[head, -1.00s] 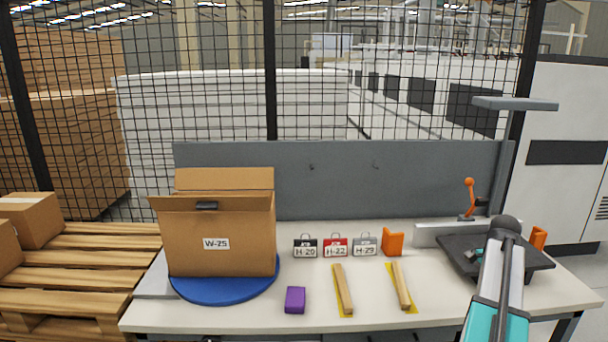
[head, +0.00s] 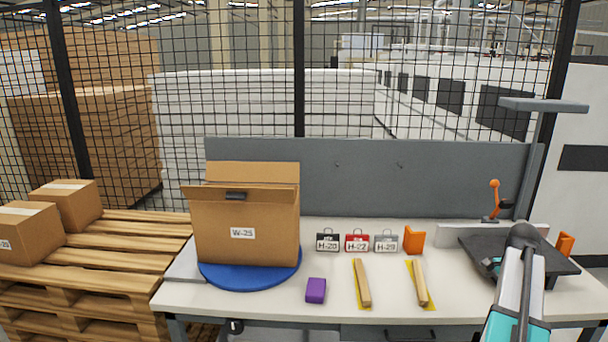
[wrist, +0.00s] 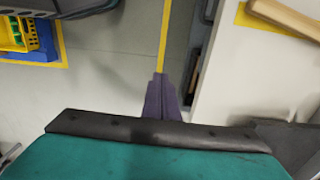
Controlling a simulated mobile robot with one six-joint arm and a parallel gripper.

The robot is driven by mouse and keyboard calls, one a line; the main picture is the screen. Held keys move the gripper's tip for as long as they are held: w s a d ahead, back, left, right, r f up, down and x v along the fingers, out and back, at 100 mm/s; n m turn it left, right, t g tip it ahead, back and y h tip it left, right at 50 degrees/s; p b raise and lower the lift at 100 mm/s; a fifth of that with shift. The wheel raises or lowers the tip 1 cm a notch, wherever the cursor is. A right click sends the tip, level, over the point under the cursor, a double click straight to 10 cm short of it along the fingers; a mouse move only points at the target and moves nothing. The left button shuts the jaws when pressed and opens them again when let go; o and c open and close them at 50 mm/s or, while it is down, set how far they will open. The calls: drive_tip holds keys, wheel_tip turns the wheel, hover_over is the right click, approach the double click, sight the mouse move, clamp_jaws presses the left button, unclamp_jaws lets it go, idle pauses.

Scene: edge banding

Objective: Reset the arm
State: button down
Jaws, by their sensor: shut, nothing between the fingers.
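My arm (head: 512,290) rises at the right of the head view, in front of the black machine plate at the right end of the table. My gripper (wrist: 160,80) shows in the wrist view with its dark fingers together and nothing between them. It points over grey floor with a yellow line, beside the table edge. In the head view the fingers cannot be made out clearly behind the arm.
A pallet (head: 120,250) with cartons stands left. A mesh fence is behind.

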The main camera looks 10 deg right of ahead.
drive_tip(key=w+a+f+n+g+y, duration=0.1)
drive_tip(key=w+a+f+n+g, duration=0.15)
drive_tip(key=a+f, duration=0.9)
drive_tip(key=w+a+f+n+g+y, duration=0.15)
drive_tip(key=w+a+f, duration=0.25)
drive_tip(key=a+f, duration=0.7)
drive_tip(key=s+a+f+n+h+b, duration=0.1)
drive_tip(key=s+a+f+n, duration=0.1)
drive_tip(key=a+f, duration=0.45)
drive_tip(key=s+a+f+n, duration=0.2)
drive_tip(key=a+f, duration=0.2)
drive_tip(key=a, duration=0.5)
drive_tip(key=s+a+f+n+h, duration=0.1)
drive_tip(key=s+a+f+n, duration=0.6)
drive_tip(key=s, duration=0.3)
drive_tip(key=s+a+f+n+g+b, duration=0.1)
drive_tip(key=s+a+f+n, duration=0.6)
drive_tip(key=s, duration=0.3)
drive_tip(key=shift+s+f+g+h, duration=0.15)
drive_tip(key=shift+s+g+h, duration=0.15)
drive_tip(key=shift+h, duration=0.05)
